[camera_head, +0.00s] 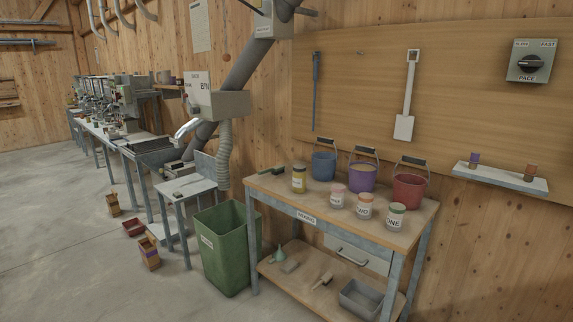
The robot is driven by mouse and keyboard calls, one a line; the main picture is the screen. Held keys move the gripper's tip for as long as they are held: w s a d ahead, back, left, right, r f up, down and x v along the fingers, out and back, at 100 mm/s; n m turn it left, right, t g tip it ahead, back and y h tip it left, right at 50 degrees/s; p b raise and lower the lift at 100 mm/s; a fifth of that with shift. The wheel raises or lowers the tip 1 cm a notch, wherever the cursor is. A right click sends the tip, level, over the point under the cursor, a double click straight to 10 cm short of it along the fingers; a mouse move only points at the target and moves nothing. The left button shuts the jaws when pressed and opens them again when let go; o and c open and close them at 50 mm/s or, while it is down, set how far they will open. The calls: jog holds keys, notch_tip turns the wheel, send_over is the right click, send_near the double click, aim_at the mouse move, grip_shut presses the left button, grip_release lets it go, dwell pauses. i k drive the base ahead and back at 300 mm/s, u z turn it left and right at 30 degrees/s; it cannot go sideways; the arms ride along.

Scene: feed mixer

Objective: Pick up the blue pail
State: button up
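The blue pail (323,165) stands upright on the wooden top of the workbench (410,233), toward the back, against the panelled wall. Its dark handle is raised above the rim. It is the leftmost of three pails. A purple pail (361,178) with pale contents stands close to its right, and a red pail (408,190) stands at the far right. A yellow jar with a dark lid (299,180) stands in front and to the left of the blue pail. My gripper is not in view.
Labelled jars (337,197) stand along the bench front. A green bin (227,250) is left of the bench. A spouted machine (217,103) hangs on the wall at left. A white shelf (500,179) is at right.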

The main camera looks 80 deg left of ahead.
aim_at(324, 163)
jog(key=u, duration=2.65)
jog(key=i, duration=0.25)
jog(key=u, duration=0.9)
jog(key=i, duration=1.55)
jog(key=z, duration=0.7)
jog(key=i, duration=0.6)
jog(key=z, duration=0.65)
jog(key=i, duration=0.9)
